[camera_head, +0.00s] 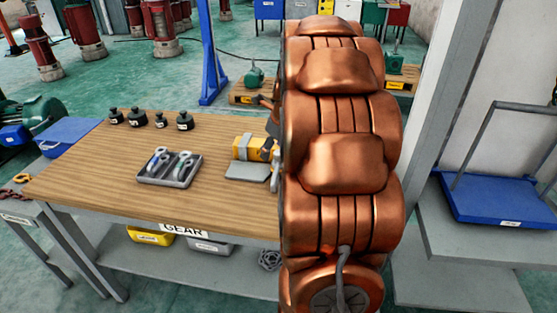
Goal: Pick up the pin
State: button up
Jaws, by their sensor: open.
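A grey tray (152,181) sits on the wooden workbench, left of my arm. It holds metal shackles (182,164) and a small piece with a blue mark; I cannot make out for sure which piece is the pin. My gripper (269,149) shows only in part at the left edge of my copper-coloured arm, above the bench's right side. It is open, beside a yellow block with a grey band (246,147). The arm hides most of the gripper and the bench behind it.
Several dark weights (138,119) stand at the bench's back left. A grey flat plate (247,172) lies by the yellow block. A blue bin (70,131) is at the left end. A blue platform trolley (500,198) stands right. The bench front is clear.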

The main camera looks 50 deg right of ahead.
aim_at(278, 163)
jog(key=shift+w+d+f+m+h+p, duration=0.1)
jog(key=shift+w+d+f+m+p, duration=0.35)
jog(key=shift+d+f, duration=0.65)
jog(key=shift+w+d+f+m+h+p, duration=0.1)
jog(key=shift+w+d+f+m+p, duration=0.2)
jog(key=shift+w+d+f+m, duration=0.75)
jog(key=shift+w+d+f+h+p, duration=0.1)
jog(key=shift+d+f+p, duration=0.4)
jog(key=shift+f, duration=1.05)
jog(key=shift+d, duration=0.1)
grip_shut()
